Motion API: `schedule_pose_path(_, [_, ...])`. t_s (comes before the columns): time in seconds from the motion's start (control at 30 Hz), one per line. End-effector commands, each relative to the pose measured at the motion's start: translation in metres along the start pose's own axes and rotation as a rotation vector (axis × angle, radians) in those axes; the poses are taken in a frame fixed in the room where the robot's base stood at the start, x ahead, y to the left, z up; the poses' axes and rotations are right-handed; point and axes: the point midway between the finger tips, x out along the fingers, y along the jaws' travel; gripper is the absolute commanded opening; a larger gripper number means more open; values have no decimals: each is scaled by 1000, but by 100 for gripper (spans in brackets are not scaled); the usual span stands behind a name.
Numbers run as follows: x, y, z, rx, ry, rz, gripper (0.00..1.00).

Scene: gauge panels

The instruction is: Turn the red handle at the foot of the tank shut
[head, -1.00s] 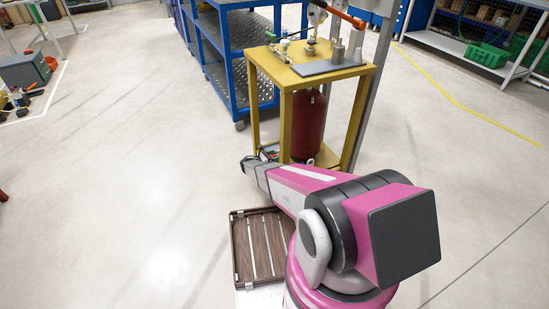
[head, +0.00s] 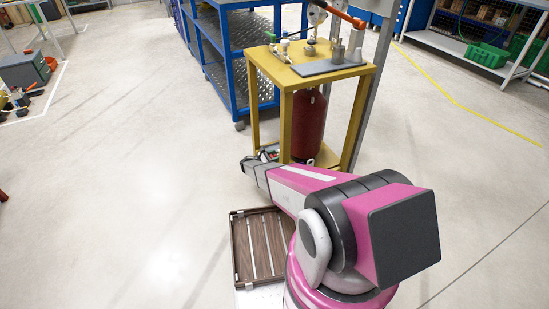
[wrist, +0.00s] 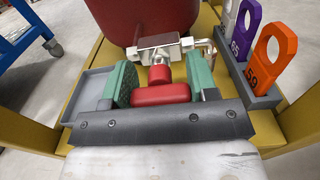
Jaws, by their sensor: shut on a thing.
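The red tank (head: 309,126) stands on the lower shelf of the yellow stand; its base also shows at the top of the wrist view (wrist: 145,18). A silver valve body (wrist: 159,43) sits at its foot. The red handle (wrist: 160,94) sticks out from the valve towards me, its wide bar lying across the picture. My gripper (wrist: 161,80) has its green-padded jaws on either side of the handle and is shut on it. In the head view my own arm ends beside the stand's lower shelf, and the handle cannot be made out.
Right of the valve, a grey rack (wrist: 252,88) holds a purple tag (wrist: 243,30) and an orange tag (wrist: 270,55). A grey tray (wrist: 87,97) lies left of the jaws. Yellow stand legs (head: 286,128) flank the space. A brown slatted tray (head: 240,250) is nearer me.

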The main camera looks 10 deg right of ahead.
Motion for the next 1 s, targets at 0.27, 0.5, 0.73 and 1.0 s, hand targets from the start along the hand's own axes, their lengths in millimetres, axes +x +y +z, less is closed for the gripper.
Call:
schedule_pose_path(0.27, [0,0,0,1,0,0,79])
schedule_pose_path(0.5, [-1,0,0,0,0,0,79])
schedule_pose_path(0.73, [-22,0,0,0,0,1,79])
schedule_pose_path(1.0, [-73,0,0,0,0,2,79])
